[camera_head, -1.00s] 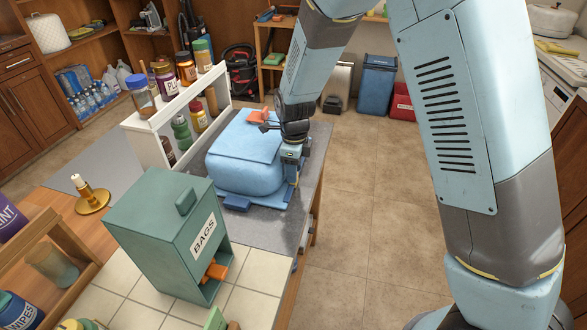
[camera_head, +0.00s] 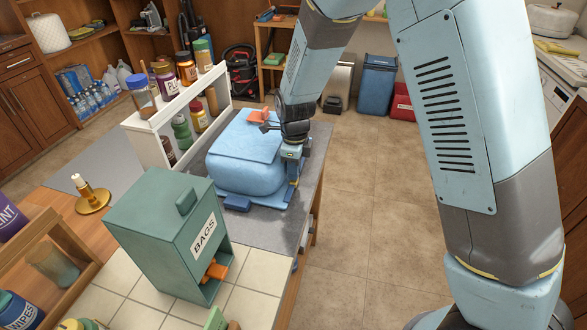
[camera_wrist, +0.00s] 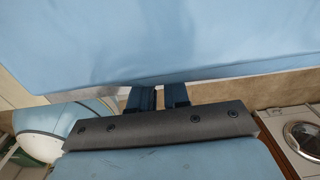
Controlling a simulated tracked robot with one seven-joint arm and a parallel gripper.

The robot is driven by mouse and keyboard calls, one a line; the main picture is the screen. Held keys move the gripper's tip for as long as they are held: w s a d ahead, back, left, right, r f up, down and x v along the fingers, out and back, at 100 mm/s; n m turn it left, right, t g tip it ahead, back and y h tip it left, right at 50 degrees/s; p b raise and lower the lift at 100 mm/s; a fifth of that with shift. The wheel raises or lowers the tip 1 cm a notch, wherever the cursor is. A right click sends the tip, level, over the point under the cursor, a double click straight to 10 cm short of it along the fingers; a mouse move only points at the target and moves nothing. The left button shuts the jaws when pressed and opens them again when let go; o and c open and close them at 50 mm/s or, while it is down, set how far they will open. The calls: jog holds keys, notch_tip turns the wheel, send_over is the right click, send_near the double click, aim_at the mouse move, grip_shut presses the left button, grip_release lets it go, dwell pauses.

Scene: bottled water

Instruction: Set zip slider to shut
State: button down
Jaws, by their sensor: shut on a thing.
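A large light blue pouch (camera_head: 245,165) lies on the grey counter top, with a flat strip along its front. A dark blue block (camera_head: 237,203) sits at the front left of this strip. My gripper (camera_head: 291,188) points down at the pouch's right front corner. It is shut on a small piece there, apparently the zip slider, which the fingers hide. In the wrist view the dark blue fingers (camera_wrist: 157,98) show close together beside the pouch's light blue side (camera_wrist: 160,45).
A green BAGS box (camera_head: 165,235) stands in front of the pouch on the left. A white rack with several jars (camera_head: 150,142) stands behind it on the left. An orange item (camera_head: 258,116) shows at the pouch's back. Open floor (camera_head: 350,220) lies right of the counter.

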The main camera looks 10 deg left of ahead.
jog(key=shift+a, duration=0.2)
jog(key=shift+w+d, duration=0.2)
jog(key=shift+w, duration=0.1)
jog(key=w, duration=0.6)
jog(key=w+d, duration=0.1)
jog(key=w, duration=1.2)
jog(key=shift+w+d, duration=0.25)
jog(key=shift+w, duration=0.15)
jog(key=c, duration=1.1)
grip_release()
jog(key=shift+r, duration=6.8)
